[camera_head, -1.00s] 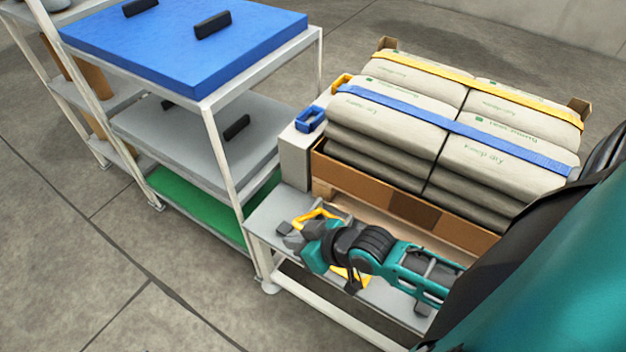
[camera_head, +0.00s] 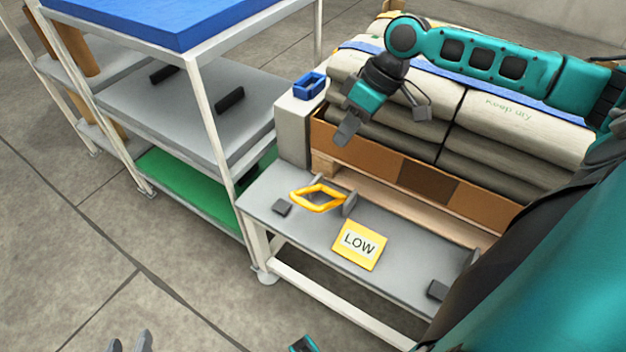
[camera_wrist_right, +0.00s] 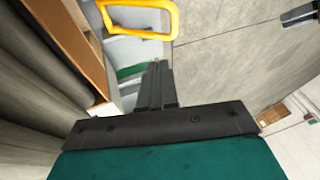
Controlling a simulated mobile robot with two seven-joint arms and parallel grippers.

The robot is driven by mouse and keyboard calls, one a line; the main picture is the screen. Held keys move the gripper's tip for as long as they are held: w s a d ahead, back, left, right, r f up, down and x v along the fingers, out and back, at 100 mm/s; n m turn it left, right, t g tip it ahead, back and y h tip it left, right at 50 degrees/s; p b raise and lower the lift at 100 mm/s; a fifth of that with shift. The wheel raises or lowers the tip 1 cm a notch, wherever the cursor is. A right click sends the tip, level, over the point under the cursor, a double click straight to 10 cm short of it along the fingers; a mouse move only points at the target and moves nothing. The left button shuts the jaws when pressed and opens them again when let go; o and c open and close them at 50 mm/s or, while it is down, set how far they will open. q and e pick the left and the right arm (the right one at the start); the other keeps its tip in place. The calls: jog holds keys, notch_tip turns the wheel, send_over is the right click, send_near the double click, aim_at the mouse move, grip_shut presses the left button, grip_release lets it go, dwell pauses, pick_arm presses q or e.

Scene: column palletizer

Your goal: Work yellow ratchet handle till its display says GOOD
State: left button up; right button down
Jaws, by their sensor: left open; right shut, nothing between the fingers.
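The yellow ratchet handle (camera_head: 317,207) lies as a loop over the grey bench, and it also shows at the top of the right wrist view (camera_wrist_right: 140,34). The yellow display card (camera_head: 360,245) on the bench reads LOW. My right gripper (camera_head: 346,134) is raised above and behind the handle, in front of the bags, apart from the handle. In the right wrist view its fingers (camera_wrist_right: 155,82) are together with nothing between them. My left gripper (camera_head: 128,345) is open and empty at the bottom edge, over the floor; only its fingertips show.
Strapped bags (camera_head: 490,140) sit in a brown-sided pallet box (camera_head: 385,173) behind the bench (camera_head: 290,232). A shelf rack (camera_head: 205,110) stands close on the left. Open floor lies in front.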

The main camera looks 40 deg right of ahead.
jog(key=s+a+b+x, duration=0.1)
jog(key=b+x, duration=0.3)
jog(key=x, duration=0.9)
jog(key=shift+s+a, duration=0.3)
